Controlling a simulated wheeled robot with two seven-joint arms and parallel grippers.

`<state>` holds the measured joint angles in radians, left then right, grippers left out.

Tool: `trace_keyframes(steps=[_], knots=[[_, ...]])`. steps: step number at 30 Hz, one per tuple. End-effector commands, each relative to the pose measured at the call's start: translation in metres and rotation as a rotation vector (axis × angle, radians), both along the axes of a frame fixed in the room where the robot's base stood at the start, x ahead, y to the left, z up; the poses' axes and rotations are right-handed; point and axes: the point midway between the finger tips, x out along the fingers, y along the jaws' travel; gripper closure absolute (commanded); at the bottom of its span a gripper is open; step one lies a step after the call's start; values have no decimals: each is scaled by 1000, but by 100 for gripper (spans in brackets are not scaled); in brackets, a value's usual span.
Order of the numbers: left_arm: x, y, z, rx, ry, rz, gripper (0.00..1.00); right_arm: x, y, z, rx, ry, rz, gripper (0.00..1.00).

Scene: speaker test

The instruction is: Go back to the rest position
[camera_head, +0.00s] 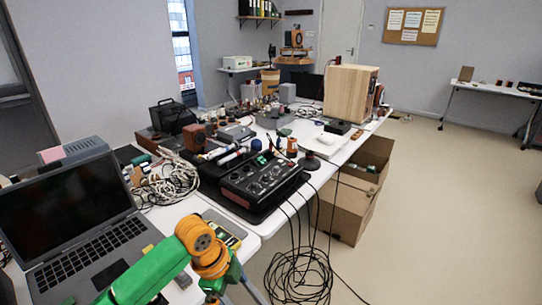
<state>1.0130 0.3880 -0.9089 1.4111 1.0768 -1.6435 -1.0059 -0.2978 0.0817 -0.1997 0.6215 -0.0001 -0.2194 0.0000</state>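The task names no object. One of my arms shows at the bottom left, coming in from the left, with a green link and an orange joint. It bends downward at the joint and leaves through the bottom edge, so its gripper is out of the frame. My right arm and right gripper do not show. The arm is in front of the near white table (262,219), close to an open laptop (65,215). I cannot tell whether the arm touches anything.
A black mixer-like device (262,180) and a cable bundle (172,182) crowd the table. Black cables hang to a coil (300,275) on the floor. An open cardboard box (345,210) stands beside the table. A wooden speaker cabinet (348,93) stands farther back.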

Motion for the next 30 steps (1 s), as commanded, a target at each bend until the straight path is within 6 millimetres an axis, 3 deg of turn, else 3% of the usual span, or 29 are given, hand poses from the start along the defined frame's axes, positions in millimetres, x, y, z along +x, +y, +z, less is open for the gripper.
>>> trace_keyframes(steps=[5, 7, 11, 14, 15, 18, 21, 24, 27, 30], knots=[[11, 0, -66, -112, 26, 366, 0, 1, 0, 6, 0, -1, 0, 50], [9, 7, -102, -142, 39, 541, 0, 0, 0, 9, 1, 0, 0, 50], [-21, 32, -179, -153, 66, 871, 0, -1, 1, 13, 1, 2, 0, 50], [-80, 60, -245, -116, 89, 1125, 0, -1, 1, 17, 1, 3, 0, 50], [-113, 72, -269, -92, 98, 1218, 0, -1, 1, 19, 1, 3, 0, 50], [-201, 93, -311, -30, 121, 1389, 0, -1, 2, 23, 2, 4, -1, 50], [-276, 104, -330, 16, 145, 1490, 0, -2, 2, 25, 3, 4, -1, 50], [-323, 108, -335, 41, 162, 1540, 0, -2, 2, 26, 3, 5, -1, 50], [-343, 108, -336, 49, 172, 1561, 0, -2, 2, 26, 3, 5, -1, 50], [-345, 108, -337, 49, 171, 1565, 0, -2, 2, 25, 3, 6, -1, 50]])
